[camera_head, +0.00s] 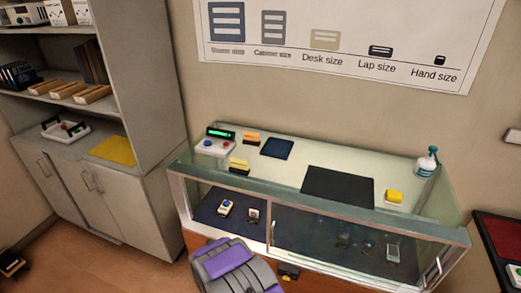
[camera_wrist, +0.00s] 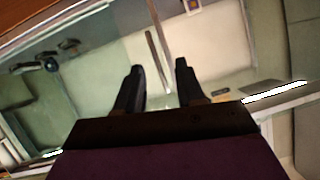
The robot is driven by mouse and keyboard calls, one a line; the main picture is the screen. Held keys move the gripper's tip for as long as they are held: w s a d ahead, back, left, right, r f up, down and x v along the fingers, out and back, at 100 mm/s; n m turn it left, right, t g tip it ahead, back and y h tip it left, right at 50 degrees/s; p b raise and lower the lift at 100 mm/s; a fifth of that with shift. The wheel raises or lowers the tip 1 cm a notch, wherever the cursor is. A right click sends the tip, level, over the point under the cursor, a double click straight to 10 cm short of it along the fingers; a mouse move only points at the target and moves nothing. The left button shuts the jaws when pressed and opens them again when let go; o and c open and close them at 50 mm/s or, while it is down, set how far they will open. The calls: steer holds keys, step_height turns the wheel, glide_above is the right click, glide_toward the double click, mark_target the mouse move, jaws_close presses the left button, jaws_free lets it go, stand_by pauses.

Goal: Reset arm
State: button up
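My gripper (camera_wrist: 159,72) shows in the wrist view with its two dark fingers spread apart and nothing held between them. Its fingers point toward the glass display case (camera_wrist: 95,55), which appears tilted in that view. In the head view, my purple and grey arm (camera_head: 235,268) is low in the middle, in front of the display case (camera_head: 330,222). The fingers cannot be made out in the head view. I cannot tell how far they are from the glass.
On the case top are a console with a green display (camera_head: 217,142), a dark mat (camera_head: 338,187), a yellow-topped device (camera_head: 394,197) and a spray bottle (camera_head: 427,162). Small devices sit inside. A grey shelf cabinet (camera_head: 150,130) stands left. Floor is open at lower left (camera_head: 90,265).

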steer(key=s+r+n+g+y+b, duration=0.1)
steer(key=s+r+g+y, duration=0.25)
steer(key=r, duration=0.65)
steer(key=s+r+n+g+y+b, duration=0.15)
steer(key=s+r+g, duration=0.3)
steer(key=r, duration=0.65)
steer(key=s+d+r+g, duration=0.2)
steer(key=s+d+r, duration=0.2)
steer(key=s, duration=0.6)
steer(key=s+d+r+n+g+h, duration=0.1)
steer(key=s+d+r, duration=0.4)
steer(key=s, duration=0.5)
steer(key=s+d+r+n+g, duration=0.1)
steer(key=s+d+r+g, duration=0.2)
steer(key=s+d, duration=0.3)
steer(key=s+r, duration=0.1)
steer(key=s, duration=0.4)
steer(key=shift+d+r+g+h, duration=0.3)
steer(key=shift+r+h, duration=0.1)
